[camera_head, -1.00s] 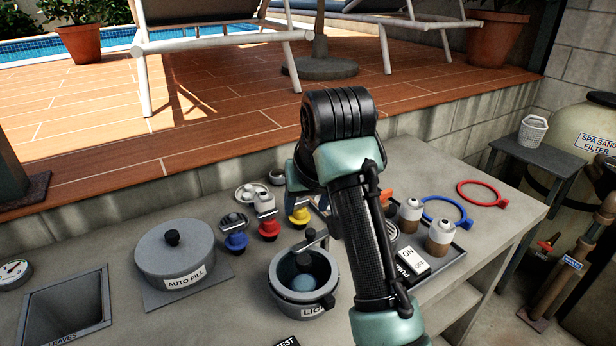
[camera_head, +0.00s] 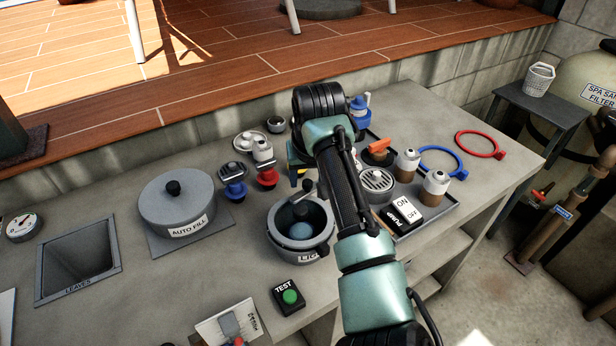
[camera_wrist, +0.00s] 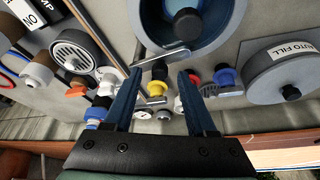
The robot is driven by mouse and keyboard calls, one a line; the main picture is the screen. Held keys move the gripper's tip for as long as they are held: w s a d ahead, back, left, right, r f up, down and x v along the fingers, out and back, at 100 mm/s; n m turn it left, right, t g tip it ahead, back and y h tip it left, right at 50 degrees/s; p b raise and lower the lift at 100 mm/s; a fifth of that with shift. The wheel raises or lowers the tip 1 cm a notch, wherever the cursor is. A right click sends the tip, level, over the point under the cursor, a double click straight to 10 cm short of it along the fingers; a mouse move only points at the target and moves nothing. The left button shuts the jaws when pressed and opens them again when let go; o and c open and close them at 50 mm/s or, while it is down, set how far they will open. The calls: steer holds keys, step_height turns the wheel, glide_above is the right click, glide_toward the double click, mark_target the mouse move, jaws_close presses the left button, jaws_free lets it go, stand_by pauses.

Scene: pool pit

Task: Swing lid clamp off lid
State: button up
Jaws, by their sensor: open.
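The round grey pot labelled "LIG..." (camera_head: 274,249) stands on the bench in the head view, its label partly cut off. It has a black knob (camera_head: 300,211) and a bluish round part inside. A small grey bar (camera_head: 307,187), which looks like the lid clamp, sits at its rear rim. In the wrist view the pot (camera_wrist: 226,32) is at the top, with the grey bar (camera_wrist: 166,57) at its edge. My gripper (camera_wrist: 160,74) is open, with the bar just beyond its fingertips and apparently apart from them. My arm mostly hides the gripper in the head view.
Blue (camera_head: 235,189) and red (camera_head: 267,178) valves stand left of my arm. The AUTO FILL pot (camera_head: 178,210) is farther left. A tray with bottles (camera_head: 435,188) and a pump switch (camera_head: 402,212) lies right. A TEST button (camera_head: 289,297) sits in front.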

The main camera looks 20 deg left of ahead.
steer(key=shift+w+a+f, duration=0.15)
steer(key=shift+w+f, duration=0.1)
steer(key=shift+f, duration=0.35)
jaws_close()
steer(key=shift+r, duration=0.1)
stand_by(1.0)
